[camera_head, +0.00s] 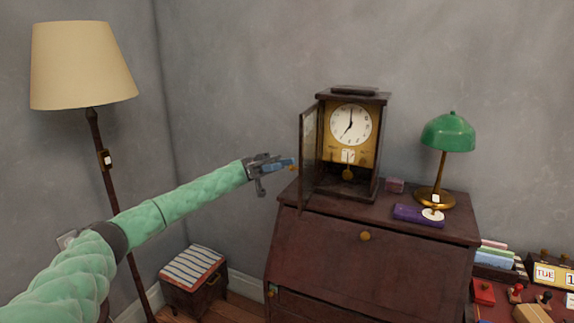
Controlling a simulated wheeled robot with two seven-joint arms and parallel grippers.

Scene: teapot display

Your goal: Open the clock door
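A dark wooden clock (352,146) with a white round dial and a brass pendulum stands on top of a dark wooden desk. Its glazed door (309,152) is swung out on the clock's left side and stands open towards me. My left gripper (290,164) is just left of the door, with blue fingertips pointing right. A small gap seems to lie between the fingertips and the door. The fingers are seen side-on, so their opening is unclear. My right gripper is not in view.
The desk (340,260) has a brass knob on its slanted front. A green lamp (448,135) and a purple box (418,215) stand right of the clock. A floor lamp (84,65) and a small striped-top stool (192,267) are on the left.

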